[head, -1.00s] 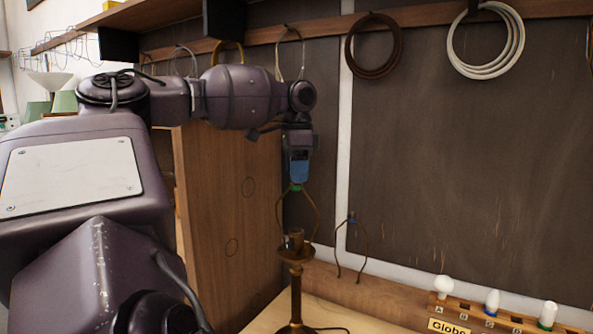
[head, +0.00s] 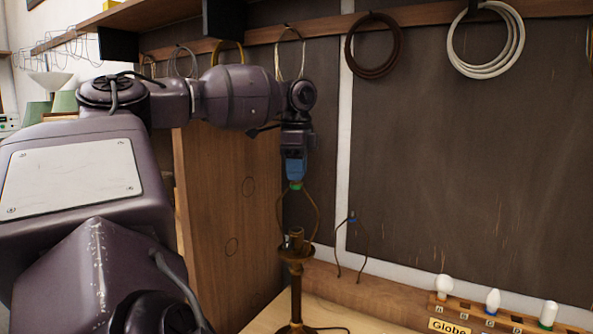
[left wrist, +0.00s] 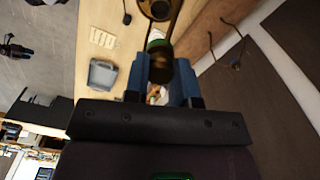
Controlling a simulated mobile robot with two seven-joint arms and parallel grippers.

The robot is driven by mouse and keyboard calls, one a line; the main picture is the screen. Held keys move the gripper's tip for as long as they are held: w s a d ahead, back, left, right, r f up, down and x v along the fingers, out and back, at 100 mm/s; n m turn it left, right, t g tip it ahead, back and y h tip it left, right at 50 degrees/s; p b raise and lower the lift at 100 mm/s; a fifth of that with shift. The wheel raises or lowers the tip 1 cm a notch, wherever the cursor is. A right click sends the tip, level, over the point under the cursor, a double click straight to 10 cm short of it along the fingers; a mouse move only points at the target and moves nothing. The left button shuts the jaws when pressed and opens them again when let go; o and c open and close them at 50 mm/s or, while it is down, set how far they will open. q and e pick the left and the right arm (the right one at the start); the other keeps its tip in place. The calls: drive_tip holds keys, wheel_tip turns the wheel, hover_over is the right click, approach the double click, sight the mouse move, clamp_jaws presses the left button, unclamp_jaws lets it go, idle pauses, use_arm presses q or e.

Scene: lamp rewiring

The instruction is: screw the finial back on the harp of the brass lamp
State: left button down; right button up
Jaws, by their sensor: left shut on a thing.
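The brass lamp (head: 296,285) stands upright on the bench, with its harp (head: 317,208) rising from the socket. A green piece (head: 296,186) sits at the top of the harp. My left gripper (head: 296,180) points straight down onto the harp top. In the left wrist view, its blue fingers (left wrist: 163,85) are shut on a round brown finial (left wrist: 160,66), right against the harp top. The head view hides the finial between the fingers, so I cannot tell how far it is seated. My right gripper is not in view.
A second harp (head: 366,244) with a blue top stands to the right, near the back wall. A wooden bulb rack (head: 470,309) holds several bulbs at the lower right. A grey tray (left wrist: 102,75) lies on the bench in the left wrist view. Cable coils (head: 374,45) hang above.

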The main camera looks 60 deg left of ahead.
use_arm(q)
drive_tip(key=m, duration=0.3)
drive_tip(key=shift+m, duration=0.4)
drive_tip(key=shift+m, duration=2.7)
drive_tip(key=c, duration=0.9)
unclamp_jaws()
drive_tip(key=shift+o, duration=0.2)
